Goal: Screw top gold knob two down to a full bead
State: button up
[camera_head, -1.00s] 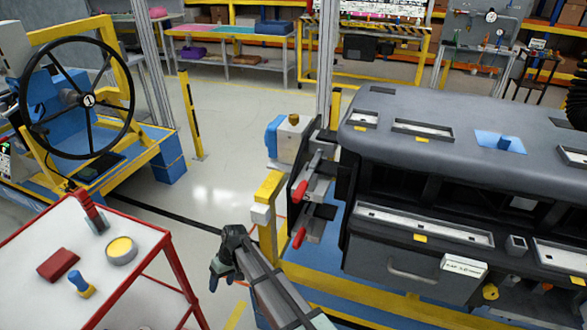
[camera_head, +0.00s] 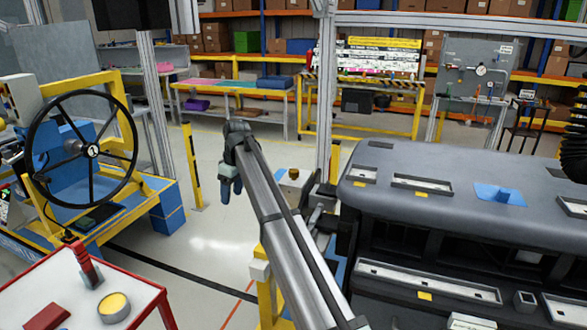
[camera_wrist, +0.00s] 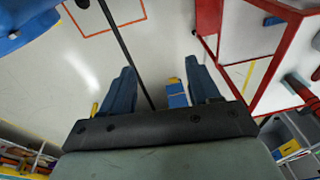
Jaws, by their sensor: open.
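A small gold knob (camera_head: 294,174) shows on top of a pale block at the left end of the dashboard module (camera_head: 440,185). My arm hides much of the block and the clamps there. My gripper (camera_head: 229,192) is in the air to the left of the knob, clearly apart from it, with its fingers pointing down. In the wrist view my gripper (camera_wrist: 161,80) has its two blue fingers spread, with nothing held between them. The floor shows below. I cannot make out the knob in the wrist view, nor its thread.
A red-framed cart (camera_head: 75,300) at lower left carries a yellow-topped tin (camera_head: 114,306) and a red block. A black handwheel (camera_head: 80,150) stands at left. A yellow-black post (camera_head: 192,165) and a metal upright (camera_head: 325,100) stand behind.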

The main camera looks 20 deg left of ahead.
jog(key=w+d+r, duration=0.3)
jog(key=r, duration=0.4)
jog(key=w+d+r, duration=0.2)
jog(key=w+r, duration=0.1)
jog(key=r, duration=0.4)
notch_tip(320, 180, up, 5)
jog(key=m+h, duration=0.2)
send_over(294, 170)
jog(key=shift+t, duration=0.3)
notch_tip(294, 170, down, 13)
jog(key=shift+w+a+f, duration=0.1)
jog(key=shift+c, duration=0.2)
jog(key=c, duration=1)
